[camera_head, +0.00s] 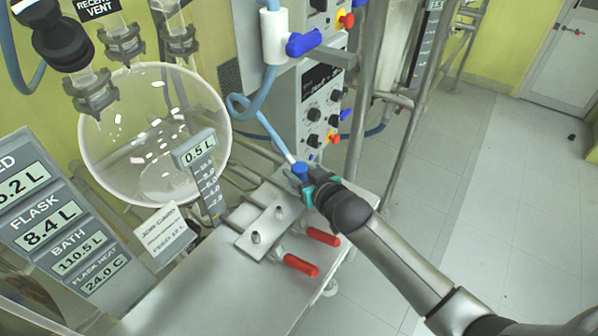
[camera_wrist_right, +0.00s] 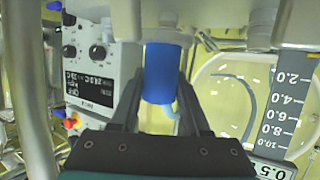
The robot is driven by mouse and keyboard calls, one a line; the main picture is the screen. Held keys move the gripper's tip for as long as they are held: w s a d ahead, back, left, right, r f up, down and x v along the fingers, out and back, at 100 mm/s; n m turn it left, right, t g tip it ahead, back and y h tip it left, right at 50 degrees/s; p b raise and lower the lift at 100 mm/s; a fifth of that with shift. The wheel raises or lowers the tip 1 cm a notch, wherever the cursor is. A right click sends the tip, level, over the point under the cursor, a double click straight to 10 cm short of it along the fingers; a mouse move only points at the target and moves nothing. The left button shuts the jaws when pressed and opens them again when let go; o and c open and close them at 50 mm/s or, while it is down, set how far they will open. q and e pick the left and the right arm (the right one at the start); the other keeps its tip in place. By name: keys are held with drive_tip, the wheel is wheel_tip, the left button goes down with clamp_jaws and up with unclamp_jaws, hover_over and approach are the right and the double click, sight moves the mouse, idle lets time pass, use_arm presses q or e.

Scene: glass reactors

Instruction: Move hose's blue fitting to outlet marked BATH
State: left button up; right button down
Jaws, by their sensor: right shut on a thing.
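My right gripper (camera_head: 306,184) is shut on the hose's blue fitting (camera_head: 299,170) and holds it near the back right of the metal outlet plate (camera_head: 246,244). In the right wrist view the blue fitting (camera_wrist_right: 162,75) sits between the two dark fingers (camera_wrist_right: 162,100). The light blue hose (camera_head: 272,130) runs up from the fitting to a loop. Two short upright outlet stubs, a front one (camera_head: 256,237) and a rear one (camera_head: 279,212), stand bare on the plate. I cannot read a BATH mark at either stub. My left gripper is not in view.
Red valve handles (camera_head: 301,265) (camera_head: 323,237) stick out from the plate. A round glass flask (camera_head: 150,120) stands behind left, with a display panel (camera_head: 60,220) and a job card (camera_head: 160,232) in front. A control box (camera_head: 322,100) and metal posts stand behind.

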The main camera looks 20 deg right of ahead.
drive_tip(key=shift+s+a+f, duration=0.1)
drive_tip(key=shift+s+f, duration=0.15)
drive_tip(key=shift+f, duration=0.3)
drive_tip(key=shift+s+a+f, duration=0.1)
drive_tip(key=shift+s+f, duration=0.1)
drive_tip(key=shift+f, duration=0.35)
drive_tip(key=shift+c, duration=1.5)
unclamp_jaws()
drive_tip(key=shift+w+f, duration=0.1)
drive_tip(key=shift+w, duration=0.15)
drive_tip(key=shift+s+g, duration=0.2)
drive_tip(key=shift+g, duration=0.1)
drive_tip(key=shift+s+d, duration=0.1)
drive_tip(key=shift+s, duration=0.1)
drive_tip(key=r+p+v, duration=0.1)
drive_tip(key=p+v, duration=0.2)
drive_tip(key=v, duration=1.1)
drive_tip(key=shift+d+p, duration=0.3)
drive_tip(key=shift+d, duration=0.05)
drive_tip(key=shift+w+r, duration=0.1)
